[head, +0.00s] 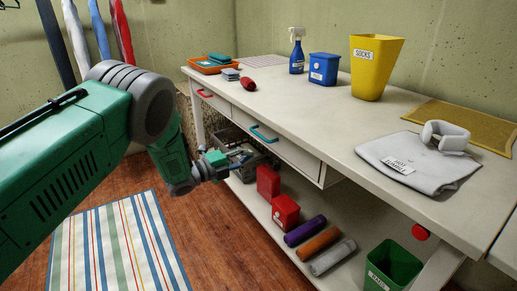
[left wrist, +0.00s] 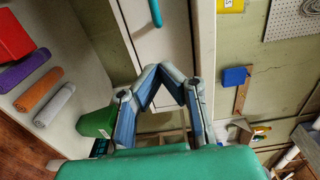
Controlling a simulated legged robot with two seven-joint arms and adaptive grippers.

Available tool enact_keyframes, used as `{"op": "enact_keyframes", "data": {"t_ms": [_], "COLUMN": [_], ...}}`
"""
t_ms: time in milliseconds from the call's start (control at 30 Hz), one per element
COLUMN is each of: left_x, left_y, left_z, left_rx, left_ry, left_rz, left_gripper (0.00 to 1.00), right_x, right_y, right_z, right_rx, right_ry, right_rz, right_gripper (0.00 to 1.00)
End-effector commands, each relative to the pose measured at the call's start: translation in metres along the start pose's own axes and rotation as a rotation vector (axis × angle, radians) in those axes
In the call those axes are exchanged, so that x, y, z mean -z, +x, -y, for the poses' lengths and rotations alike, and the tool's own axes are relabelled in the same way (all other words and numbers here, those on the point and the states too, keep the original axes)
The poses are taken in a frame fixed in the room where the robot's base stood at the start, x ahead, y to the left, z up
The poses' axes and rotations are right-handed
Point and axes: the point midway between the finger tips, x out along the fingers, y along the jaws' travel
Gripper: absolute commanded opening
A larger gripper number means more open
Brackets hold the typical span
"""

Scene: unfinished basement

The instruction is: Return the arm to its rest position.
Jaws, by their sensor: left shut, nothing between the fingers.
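My left arm (head: 75,145), green with grey joints, comes in from the left in the head view and reaches toward the front of the workbench. My left gripper (head: 240,163) is in front of the bench, below the drawers and near a grey crate on the lower shelf. I cannot tell from the head view how far it is from the crate. In the left wrist view the gripper's blue-grey fingers (left wrist: 166,76) come together with nothing held between them. My right gripper is in neither view.
The white workbench (head: 300,110) carries a blue spray bottle (head: 297,52), blue box (head: 324,68), yellow bin (head: 376,68) and grey cloth (head: 425,165). Red boxes, rolls and a green bin (head: 392,268) are below. Open floor (head: 215,235) and a striped rug (head: 115,250) lie in front.

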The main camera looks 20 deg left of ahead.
Motion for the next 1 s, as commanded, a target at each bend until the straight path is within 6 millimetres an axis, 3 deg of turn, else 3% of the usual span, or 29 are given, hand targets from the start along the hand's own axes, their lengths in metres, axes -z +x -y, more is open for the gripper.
{"op": "enact_keyframes", "data": {"t_ms": [100,300,367,467,600,733,867,1000], "left_x": [-0.002,-0.001,0.003,0.017,0.061,0.117,0.18,0.237], "left_y": [-0.013,-0.021,-0.028,-0.057,-0.128,-0.204,-0.28,-0.348], "left_z": [-0.002,-0.007,-0.018,-0.051,-0.107,-0.141,-0.152,-0.143], "left_rx": [-0.001,-0.017,-0.054,-0.165,-0.353,-0.5,-0.62,-0.709], "left_ry": [-0.004,-0.042,-0.122,-0.373,-0.818,-1.153,-1.405,-1.574], "left_rz": [0.002,0.023,0.067,0.214,0.519,0.808,1.101,1.38], "left_gripper": [0.0,0.0,0.0,0.0,0.0,0.0,0.0,0.0], "right_x": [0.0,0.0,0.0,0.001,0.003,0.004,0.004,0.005], "right_y": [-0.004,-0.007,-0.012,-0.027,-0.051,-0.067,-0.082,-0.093], "right_z": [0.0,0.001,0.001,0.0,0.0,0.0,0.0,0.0], "right_rx": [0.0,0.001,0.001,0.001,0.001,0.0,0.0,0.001], "right_ry": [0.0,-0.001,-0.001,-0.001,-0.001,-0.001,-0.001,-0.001], "right_rz": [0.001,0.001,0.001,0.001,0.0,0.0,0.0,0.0], "right_gripper": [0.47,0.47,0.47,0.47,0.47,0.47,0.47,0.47]}}
